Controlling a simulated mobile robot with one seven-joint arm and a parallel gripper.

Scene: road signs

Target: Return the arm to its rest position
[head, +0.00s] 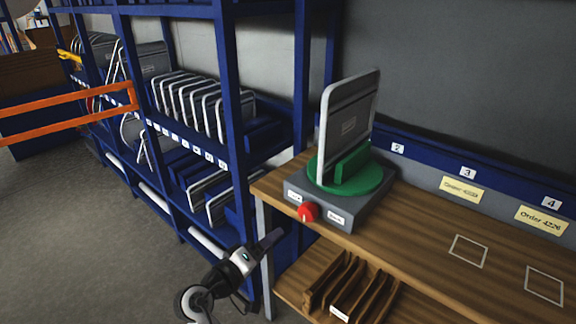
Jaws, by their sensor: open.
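My gripper (271,238) is in the lower middle of the head view, at the end of my white and grey arm. It is left of the wooden workbench's front left corner and in front of the blue rack. Its dark fingers are small in the picture. It is open and I see nothing between the fingers.
The wooden workbench (425,246) carries a grey box (345,210) with a red knob, a green turntable (372,179) and an upright sign (349,125). A slotted wooden rack (350,290) is below. The blue rack (229,80) holds several signs. Grey floor (90,240) is clear at left.

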